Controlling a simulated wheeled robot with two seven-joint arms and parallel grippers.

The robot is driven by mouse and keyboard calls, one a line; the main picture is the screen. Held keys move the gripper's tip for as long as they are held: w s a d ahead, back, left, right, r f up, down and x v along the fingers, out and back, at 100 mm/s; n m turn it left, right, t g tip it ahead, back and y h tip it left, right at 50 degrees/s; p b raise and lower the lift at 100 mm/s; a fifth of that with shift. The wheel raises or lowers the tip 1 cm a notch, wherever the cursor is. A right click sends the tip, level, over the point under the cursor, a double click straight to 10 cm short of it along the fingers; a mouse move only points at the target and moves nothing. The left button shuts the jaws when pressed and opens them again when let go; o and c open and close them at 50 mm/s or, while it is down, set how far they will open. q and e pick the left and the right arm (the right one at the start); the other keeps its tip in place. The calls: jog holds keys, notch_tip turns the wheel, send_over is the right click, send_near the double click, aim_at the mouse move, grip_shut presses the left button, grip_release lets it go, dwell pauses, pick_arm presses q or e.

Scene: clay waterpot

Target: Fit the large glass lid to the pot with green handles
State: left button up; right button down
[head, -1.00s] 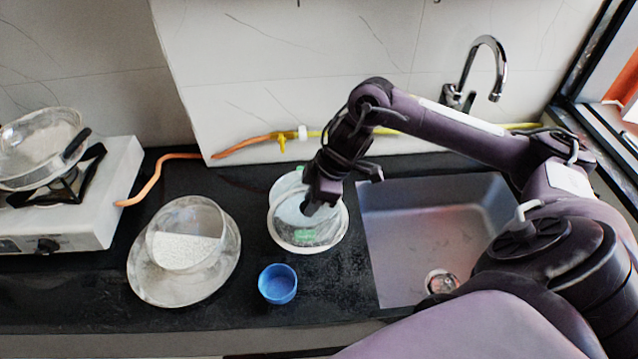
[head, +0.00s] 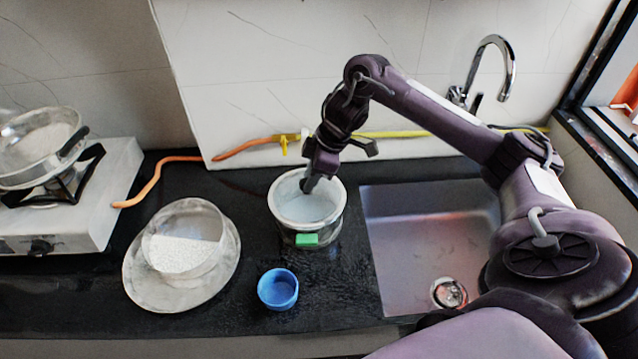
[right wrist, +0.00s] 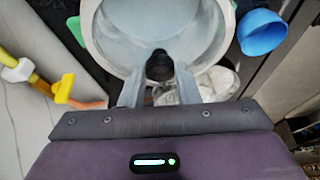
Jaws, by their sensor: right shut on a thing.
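The pot with green handles (head: 318,235) stands on the black counter, left of the sink, one green handle facing me. My right gripper (head: 310,184) is above the pot's opening, shut on the black knob (right wrist: 160,65) of the glass lid. The clear lid (head: 300,208) is hard to make out; it appears lined up over the pot's pale rim. I cannot tell whether it rests on the rim or hangs just above it. The right wrist view shows the pale round rim (right wrist: 92,35) with a green handle at its left. My left gripper is not in view.
A small blue cup (head: 278,289) stands in front of the pot. A glass bowl with white grains (head: 185,254) sits on a pale plate (head: 140,285) at left. A stove (head: 100,215) with a pan (head: 40,145) is far left. The sink (head: 415,240) lies right.

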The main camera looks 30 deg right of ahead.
jog(key=shift+w+d, duration=0.25)
jog(key=shift+w, duration=0.25)
jog(key=shift+s+f+b, duration=0.1)
jog(key=shift+f+b, duration=0.3)
jog(key=shift+f, duration=0.5)
jog(key=shift+f+p, duration=0.25)
jog(key=shift+p, duration=0.25)
dwell(0.5)
jog(key=c, duration=1)
grip_release()
